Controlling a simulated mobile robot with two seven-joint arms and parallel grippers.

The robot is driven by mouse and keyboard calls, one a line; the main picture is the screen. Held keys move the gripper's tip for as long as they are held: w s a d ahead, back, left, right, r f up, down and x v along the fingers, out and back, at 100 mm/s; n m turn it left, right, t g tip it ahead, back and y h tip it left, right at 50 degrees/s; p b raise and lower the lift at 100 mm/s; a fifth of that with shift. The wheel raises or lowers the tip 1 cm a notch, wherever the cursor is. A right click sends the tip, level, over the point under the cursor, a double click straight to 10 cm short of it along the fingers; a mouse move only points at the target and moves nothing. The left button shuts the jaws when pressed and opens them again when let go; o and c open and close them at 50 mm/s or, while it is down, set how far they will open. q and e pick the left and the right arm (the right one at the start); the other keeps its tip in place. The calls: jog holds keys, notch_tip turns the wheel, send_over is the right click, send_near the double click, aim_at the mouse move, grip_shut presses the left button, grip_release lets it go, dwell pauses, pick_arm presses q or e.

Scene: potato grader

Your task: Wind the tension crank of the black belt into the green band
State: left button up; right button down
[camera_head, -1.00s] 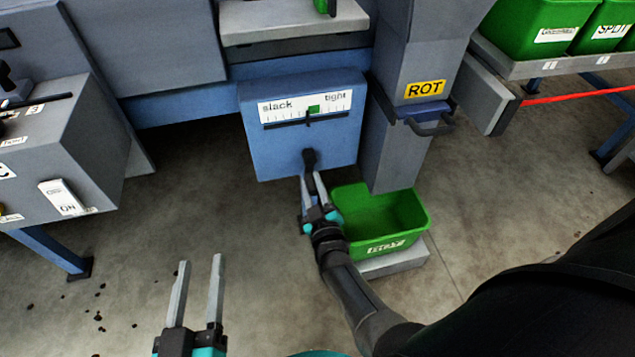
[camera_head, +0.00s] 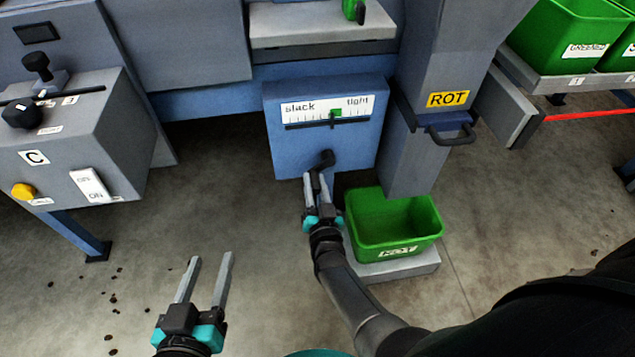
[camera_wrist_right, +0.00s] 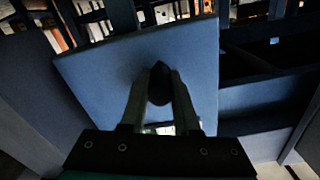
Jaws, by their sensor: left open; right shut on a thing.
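The blue tension box (camera_head: 283,155) of the belt carries a white scale (camera_head: 298,111) marked slack to tight. A small green band (camera_head: 336,113) lies right of the scale's middle. The black pointer (camera_head: 332,123) stands below it, at its left part; its exact place is too small to tell. The black crank handle (camera_head: 326,158) is at the box's lower front. My right gripper (camera_head: 317,176) is shut on the handle, which also shows between its fingers in the right wrist view (camera_wrist_right: 159,84). My left gripper (camera_head: 211,258) is open and empty above the floor.
A green bin (camera_head: 394,232) stands on a grey block (camera_head: 405,270) just right of my right gripper. A grey chute labelled ROT (camera_head: 447,98) is above it. A control box (camera_head: 75,150) with switches stands at left. The floor (camera_head: 215,205) between is clear.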

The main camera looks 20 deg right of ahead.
pick_arm(q)
jog(key=shift+a, duration=0.15)
pick_arm(e)
jog(key=shift+w+a+r+m, duration=0.1)
jog(key=shift+a+r+m, duration=0.05)
jog(key=shift+r+m, duration=0.15)
jog(key=c, duration=0.7)
grip_release()
jog(key=shift+f, duration=0.1)
jog(key=shift+o, duration=0.2)
